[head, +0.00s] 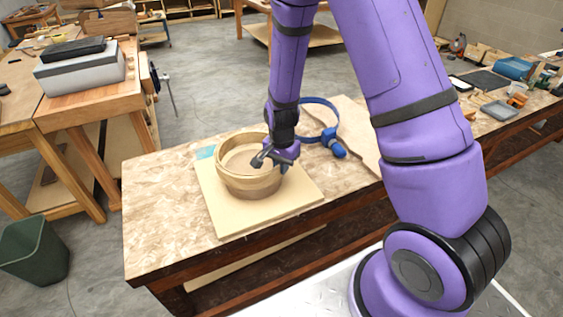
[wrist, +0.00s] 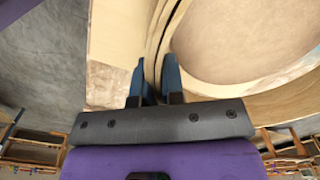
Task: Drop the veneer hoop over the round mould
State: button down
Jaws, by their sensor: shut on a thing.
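The pale veneer hoop (head: 224,160) is at the round mould (head: 248,189) in the head view, ringing its upper part. Its rim stands above the mould's top face, and the mould's lower side shows below it. I cannot tell how far down it sits or whether it is level. My gripper (head: 262,158) is at the hoop's right side, shut on its wall. In the wrist view the blue fingers (wrist: 156,78) straddle the hoop wall (wrist: 158,40), and the mould's brown top (wrist: 235,40) shows inside the ring. My gripper and wrist hide part of the hoop's right side.
The mould stands on a pale board (head: 225,218) on the workbench (head: 150,230). A blue strap clamp (head: 333,141) lies behind my gripper to the right. A grey tray (head: 500,110) and tools lie on the bench further right. The bench's left part is clear.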

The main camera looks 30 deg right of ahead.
jog(key=shift+f, duration=1.3)
jog(key=shift+s+f, duration=0.1)
jog(key=shift+f, duration=0.15)
jog(key=shift+s+f, duration=0.1)
jog(key=shift+f, duration=0.1)
jog(key=c, duration=1.3)
grip_release()
jog(key=shift+a, duration=0.1)
jog(key=shift+c, duration=0.2)
jog(key=shift+o, duration=0.3)
jog(key=shift+r, duration=0.2)
jog(key=shift+o, duration=0.7)
jog(key=r, duration=1)
jog(key=shift+d+r, duration=0.2)
jog(key=shift+r, duration=0.15)
